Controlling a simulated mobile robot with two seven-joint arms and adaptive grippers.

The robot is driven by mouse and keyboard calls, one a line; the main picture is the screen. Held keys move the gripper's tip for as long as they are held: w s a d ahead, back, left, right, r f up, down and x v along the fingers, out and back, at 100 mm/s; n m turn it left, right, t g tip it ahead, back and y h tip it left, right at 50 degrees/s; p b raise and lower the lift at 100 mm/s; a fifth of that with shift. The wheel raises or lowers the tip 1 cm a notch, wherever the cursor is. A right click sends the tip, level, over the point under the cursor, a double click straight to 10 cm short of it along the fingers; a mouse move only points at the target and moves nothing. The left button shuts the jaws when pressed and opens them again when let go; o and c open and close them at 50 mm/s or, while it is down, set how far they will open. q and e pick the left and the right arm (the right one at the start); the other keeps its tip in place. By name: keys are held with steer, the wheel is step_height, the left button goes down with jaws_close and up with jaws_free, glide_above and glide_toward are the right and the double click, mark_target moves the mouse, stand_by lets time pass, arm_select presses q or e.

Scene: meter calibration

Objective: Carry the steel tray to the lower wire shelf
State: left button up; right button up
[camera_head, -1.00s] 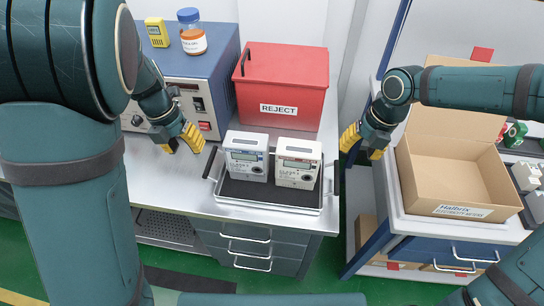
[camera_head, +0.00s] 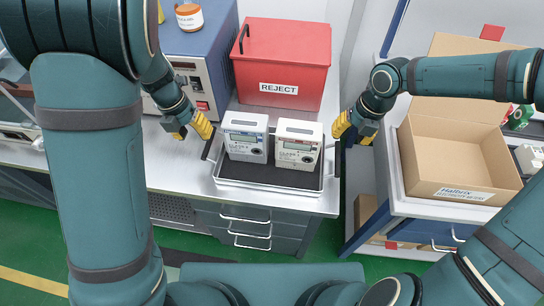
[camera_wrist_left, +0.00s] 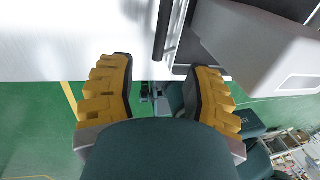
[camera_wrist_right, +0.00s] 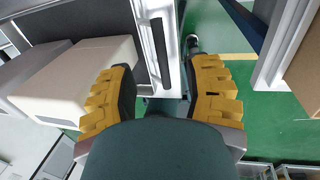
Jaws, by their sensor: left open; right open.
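The steel tray (camera_head: 270,187) lies on the bench top and carries two white electricity meters, a left one (camera_head: 245,136) and a right one (camera_head: 298,145). It has a dark upright handle at each end, the left (camera_head: 212,141) and the right (camera_head: 338,158). My left gripper (camera_head: 203,128) is open near the left handle; in the left wrist view the handle bar (camera_wrist_left: 163,30) lies ahead between the fingers. My right gripper (camera_head: 348,130) is open near the right handle, whose bar (camera_wrist_right: 160,42) shows ahead between the fingers in the right wrist view. Neither gripper holds anything.
A red REJECT bin (camera_head: 283,65) stands behind the tray, and a blue instrument (camera_head: 200,60) is at back left. An open cardboard box (camera_head: 455,165) stands on the right-hand surface. A grey perforated surface (camera_head: 172,208) shows low under the bench, left of the drawers (camera_head: 245,226).

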mark_target(205, 150)
arm_select(q)
steer(key=f, duration=0.2)
steer(key=d+f, duration=0.1)
steer(key=f, duration=0.5)
steer(key=shift+s+d+f, duration=0.1)
steer(key=shift+d+f, duration=0.05)
steer(key=shift+d, duration=0.15)
arm_select(e)
steer(key=f, duration=0.2)
steer(key=a+f, duration=0.1)
steer(key=f, duration=0.5)
steer(key=shift+w+a+f, duration=0.15)
steer(key=shift+a, duration=0.15)
arm_select(q)
jaws_close()
arm_select(e)
jaws_close()
